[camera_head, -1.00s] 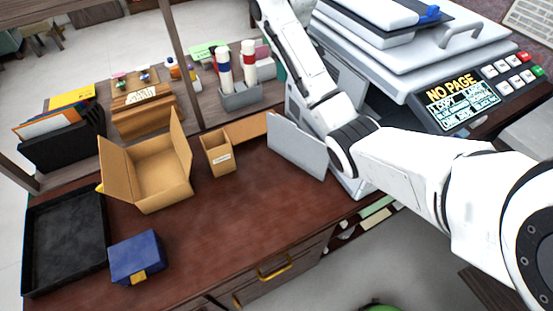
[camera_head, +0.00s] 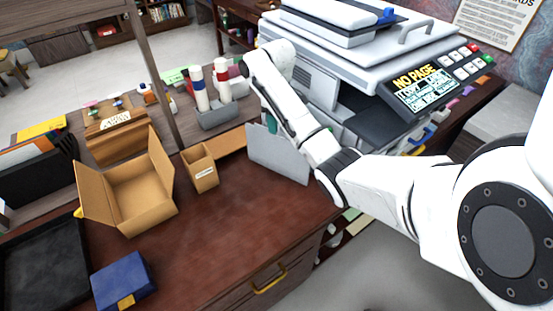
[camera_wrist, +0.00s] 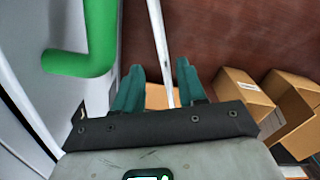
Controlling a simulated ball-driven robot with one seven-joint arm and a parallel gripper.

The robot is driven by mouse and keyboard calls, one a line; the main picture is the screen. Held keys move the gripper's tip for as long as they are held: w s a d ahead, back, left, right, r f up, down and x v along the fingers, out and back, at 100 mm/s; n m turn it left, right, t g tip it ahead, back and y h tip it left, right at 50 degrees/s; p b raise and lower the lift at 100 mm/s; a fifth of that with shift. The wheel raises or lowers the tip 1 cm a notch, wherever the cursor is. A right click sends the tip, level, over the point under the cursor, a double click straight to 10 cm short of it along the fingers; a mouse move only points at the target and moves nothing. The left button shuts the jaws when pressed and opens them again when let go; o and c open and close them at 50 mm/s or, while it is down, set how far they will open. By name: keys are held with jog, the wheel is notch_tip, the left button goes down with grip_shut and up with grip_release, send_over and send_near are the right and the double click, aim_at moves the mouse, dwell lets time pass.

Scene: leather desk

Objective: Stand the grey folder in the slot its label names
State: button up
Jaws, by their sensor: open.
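The grey folder (camera_head: 280,158) stands upright on the desk beside the copier in the head view. No label on it can be read. In the wrist view its pale top edge (camera_wrist: 158,35) is seen end-on as a thin line. My gripper (camera_wrist: 160,85) is open, with one teal finger on each side of that line; I cannot tell how deep the folder sits between them. In the head view my arm hides most of the gripper, and a bit of teal shows just above the folder. A black file holder (camera_head: 40,178) with folders stands at far left.
The copier (camera_head: 360,60) is close on the right; a green bar (camera_wrist: 85,50) shows near the fingers. A small labelled cardboard box (camera_head: 201,172), an open carton (camera_head: 130,195), a blue box (camera_head: 122,280) and a black tray (camera_head: 45,265) stand left. The desk front is clear.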

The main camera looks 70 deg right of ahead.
aim_at(277, 137)
jog(key=shift+a+f+b, duration=0.15)
jog(key=shift+f+b, duration=0.75)
jog(key=shift+f, duration=0.55)
jog(key=shift+f+p, duration=0.45)
jog(key=shift+f, duration=1.1)
grip_shut()
